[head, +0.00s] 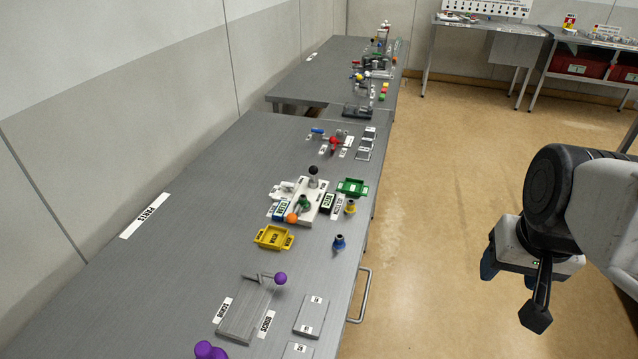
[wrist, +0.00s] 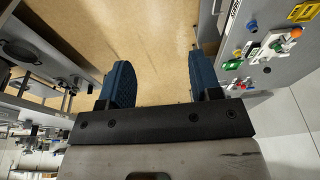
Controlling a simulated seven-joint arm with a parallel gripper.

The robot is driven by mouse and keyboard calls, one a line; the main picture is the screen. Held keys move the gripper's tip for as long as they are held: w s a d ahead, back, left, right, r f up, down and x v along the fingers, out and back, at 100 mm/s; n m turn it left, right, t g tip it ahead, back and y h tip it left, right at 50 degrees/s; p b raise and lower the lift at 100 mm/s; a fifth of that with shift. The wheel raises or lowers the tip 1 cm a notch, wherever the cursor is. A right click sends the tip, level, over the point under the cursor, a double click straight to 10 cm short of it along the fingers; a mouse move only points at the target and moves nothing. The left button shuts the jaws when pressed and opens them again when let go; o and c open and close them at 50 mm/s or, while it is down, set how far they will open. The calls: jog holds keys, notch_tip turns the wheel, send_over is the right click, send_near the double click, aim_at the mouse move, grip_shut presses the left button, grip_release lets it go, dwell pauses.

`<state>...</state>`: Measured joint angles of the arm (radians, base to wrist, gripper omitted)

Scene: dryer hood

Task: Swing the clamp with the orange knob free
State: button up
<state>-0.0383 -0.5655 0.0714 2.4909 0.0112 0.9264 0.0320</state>
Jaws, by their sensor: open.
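The orange knob (head: 291,218) sits at the front left of a white fixture block (head: 312,205) on the grey bench. The clamp arm under it is too small to make out. In the wrist view the knob (wrist: 296,32) is near the upper right edge, beside the white block. A black knob (head: 313,171) and a green knob (head: 304,201) also stand on this fixture. My gripper (wrist: 162,78), with blue finger pads, is open and empty. In the head view it hangs over the floor, well to the right of the bench and apart from everything.
Around the fixture are a yellow tray (head: 273,237), a green tray (head: 352,187), a blue-topped peg (head: 338,242) and a yellow-topped peg (head: 350,206). A purple-knobbed lever (head: 280,278) stands nearer. A handle (head: 364,296) juts from the bench edge. The floor (head: 440,210) between is clear.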

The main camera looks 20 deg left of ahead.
jog(key=w+a+y, duration=0.1)
jog(key=w+a, duration=0.7)
jog(key=w, duration=0.3)
jog(key=n+g+y, duration=0.1)
jog(key=n+g, duration=0.1)
jog(key=g, duration=0.1)
send_over(293, 214)
jog(key=d, duration=0.1)
notch_tip(293, 214, down, 17)
jog(key=shift+w+d, duration=0.1)
jog(key=shift+d, duration=0.05)
jog(key=shift+f, duration=0.15)
jog(key=shift+a+f, duration=0.25)
jog(key=shift+f, duration=1)
jog(key=shift+a+f, duration=0.25)
jog(key=shift+f, duration=1)
jog(key=shift+a+f, duration=0.25)
jog(key=shift+f, duration=1)
grip_shut()
